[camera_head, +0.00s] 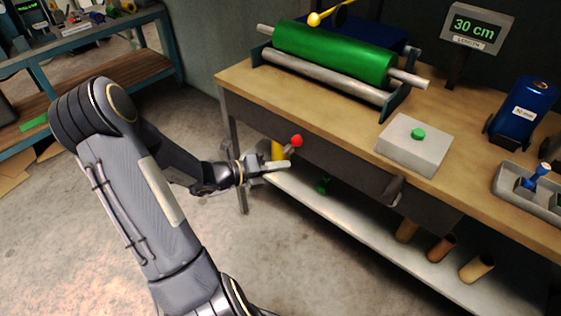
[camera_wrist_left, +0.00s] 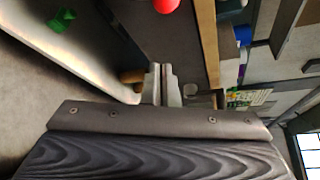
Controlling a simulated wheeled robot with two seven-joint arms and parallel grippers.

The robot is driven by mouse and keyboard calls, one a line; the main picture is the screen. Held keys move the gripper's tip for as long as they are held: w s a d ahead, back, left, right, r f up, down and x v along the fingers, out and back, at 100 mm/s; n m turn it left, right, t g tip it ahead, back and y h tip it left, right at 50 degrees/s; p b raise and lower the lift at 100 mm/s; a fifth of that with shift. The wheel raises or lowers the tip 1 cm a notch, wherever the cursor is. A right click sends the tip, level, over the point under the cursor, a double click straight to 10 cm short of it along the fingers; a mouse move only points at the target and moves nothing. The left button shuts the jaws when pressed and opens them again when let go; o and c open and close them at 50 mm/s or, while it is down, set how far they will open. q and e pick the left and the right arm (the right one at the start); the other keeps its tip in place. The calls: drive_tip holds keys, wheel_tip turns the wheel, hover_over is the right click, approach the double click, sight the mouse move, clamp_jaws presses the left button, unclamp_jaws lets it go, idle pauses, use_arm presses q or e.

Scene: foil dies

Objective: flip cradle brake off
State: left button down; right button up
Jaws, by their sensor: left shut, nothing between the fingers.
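A green roll (camera_head: 335,53) lies in a cradle with dark end plates (camera_head: 402,99) on the workbench. A yellow-knobbed lever (camera_head: 314,19) shows at its back. A red ball knob (camera_head: 297,140) on a short grey stem sits at the bench's front, below the top; it also shows at the top edge of the left wrist view (camera_wrist_left: 166,5). I cannot tell from the frames which lever is the cradle brake. My left gripper (camera_head: 288,166) is shut and empty, just below the red knob, apparently apart from it. Its fingers show in the left wrist view (camera_wrist_left: 161,70). My right gripper is out of view.
The wooden bench top (camera_head: 242,83) overhangs a lower shelf (camera_head: 340,222) with a green object (camera_head: 323,185) and several brown tubes (camera_head: 440,249). On top stand a grey box with a green button (camera_head: 413,146), a 30 cm display (camera_head: 476,26) and a blue canister (camera_head: 524,105).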

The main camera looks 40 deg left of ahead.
sight(293, 146)
use_arm(q)
drive_tip(key=b+x, duration=0.2)
drive_tip(key=x, duration=0.6)
drive_tip(key=shift+w+a+r+p, duration=0.2)
drive_tip(key=shift+a+r, duration=0.1)
drive_tip(key=shift+a, duration=0.3)
drive_tip(key=shift+w+a+r+p, duration=0.1)
drive_tip(key=shift+a+r+p, duration=0.15)
drive_tip(key=shift+a, duration=0.35)
drive_tip(key=shift+w+a+r+p, duration=0.15)
drive_tip(key=shift+a+r, duration=0.2)
drive_tip(key=shift+a, duration=0.25)
drive_tip(key=shift+a+r+n+h+p, duration=0.3)
drive_tip(key=shift+a+r+n+p, duration=0.25)
drive_tip(key=shift+p, duration=1.25)
drive_tip(key=a+n+t+h+p, duration=0.1)
drive_tip(key=a+n+t+p, duration=0.3)
drive_tip(key=a+n+p, duration=0.2)
drive_tip(key=shift+w+a+r+n+h+p, duration=0.3)
drive_tip(key=shift+a+r+n+p, duration=0.1)
drive_tip(key=shift+a+n, duration=0.9)
drive_tip(key=shift+d, duration=0.1)
